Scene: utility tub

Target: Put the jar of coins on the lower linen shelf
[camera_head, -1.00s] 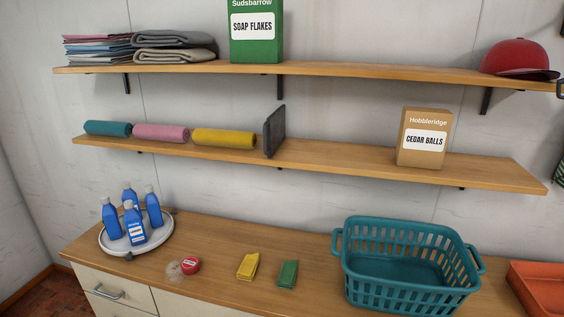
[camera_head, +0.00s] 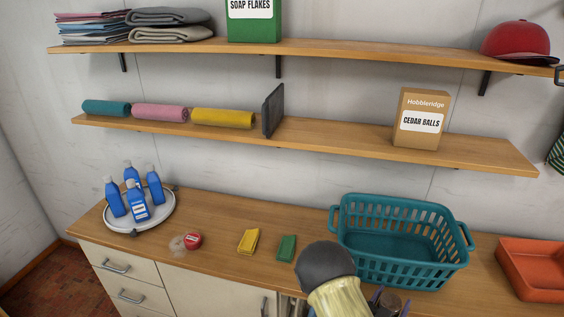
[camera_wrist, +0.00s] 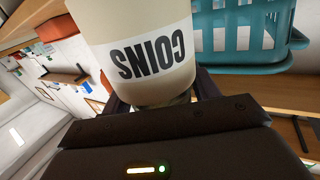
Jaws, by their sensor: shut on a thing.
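The jar of coins, cream with a dark round lid (camera_head: 325,262), is at the bottom of the head view, in front of the teal basket. In the wrist view the jar (camera_wrist: 130,20) fills the upper middle, its COINS label upside down. My gripper (camera_wrist: 160,100) is shut on the jar; in the head view only a small dark part of it (camera_head: 388,302) shows beside the jar. The lower shelf (camera_head: 325,138) holds rolled teal, pink and yellow towels (camera_head: 222,118) at left, a dark upright divider (camera_head: 273,110), and a cedar balls box (camera_head: 421,120) at right.
The shelf is bare between divider and box, and right of the box. The upper shelf (camera_head: 380,56) hangs above it.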

